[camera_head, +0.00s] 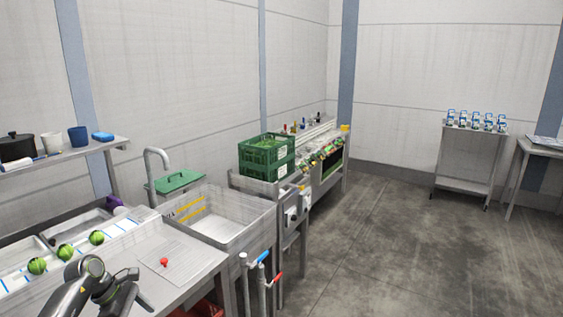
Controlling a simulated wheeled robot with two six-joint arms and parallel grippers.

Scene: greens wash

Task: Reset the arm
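My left arm comes in at the bottom left, folded above the near counter. What looks like my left gripper (128,284) is at its right end, over the counter's front part, left of a small red knob (164,262). Its fingers are dark and small, so I cannot tell whether it is open or shut. I see nothing clearly held in it. My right arm and gripper are not in view.
Several round green vegetables (97,238) lie on the counter, close behind my arm. A steel sink (225,217) with a tap (157,163) stands right of it. Green crates (267,157) stand beyond. A shelf trolley (468,158) is far right. The floor (390,235) is clear.

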